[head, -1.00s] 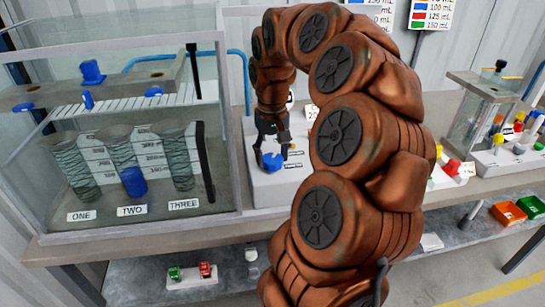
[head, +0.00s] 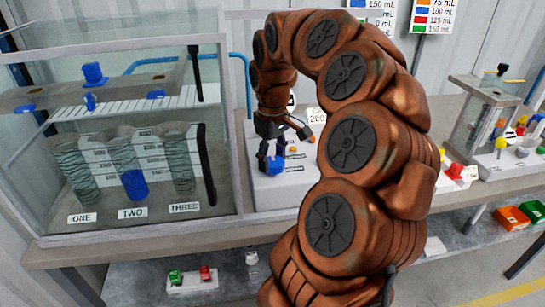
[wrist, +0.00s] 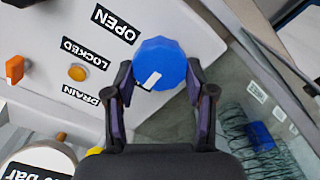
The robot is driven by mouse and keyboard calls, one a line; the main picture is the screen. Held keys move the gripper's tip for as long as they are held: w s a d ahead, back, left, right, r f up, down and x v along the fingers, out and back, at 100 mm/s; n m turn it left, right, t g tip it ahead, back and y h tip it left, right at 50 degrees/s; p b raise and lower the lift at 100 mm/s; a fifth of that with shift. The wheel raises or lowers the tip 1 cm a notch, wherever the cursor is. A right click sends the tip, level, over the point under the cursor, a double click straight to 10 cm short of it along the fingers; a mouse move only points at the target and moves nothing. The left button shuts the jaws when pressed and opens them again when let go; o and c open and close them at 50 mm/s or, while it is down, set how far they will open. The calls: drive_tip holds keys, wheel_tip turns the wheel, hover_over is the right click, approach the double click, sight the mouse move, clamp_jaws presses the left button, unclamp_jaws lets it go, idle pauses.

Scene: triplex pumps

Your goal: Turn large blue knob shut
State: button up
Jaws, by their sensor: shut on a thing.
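The large blue knob (wrist: 159,62) is faceted, with a white mark on its face, and sits on a white control panel (wrist: 180,22). My gripper (wrist: 158,78) is shut on it in the wrist view, one dark finger on each side. The panel label OPEN is just left of the knob; LOCKED and DRAIN are farther left. In the head view the knob (head: 275,165) is at the panel's front, with my gripper (head: 271,152) reaching down onto it. The finger contact is small and partly hidden there.
A glass tank (head: 130,150) with cylinders ONE, TWO and THREE stands left of the panel; TWO holds blue liquid (head: 134,184). An orange button (wrist: 77,72) and a gauge (wrist: 38,160) are near the gripper. Another station (head: 490,110) stands at right.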

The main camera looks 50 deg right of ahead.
sight(272, 160)
idle(0.3)
drive_tip(key=o, duration=1.2)
drive_tip(key=shift+c, duration=0.2)
wheel_tip(272, 160, up, 12)
idle(0.6)
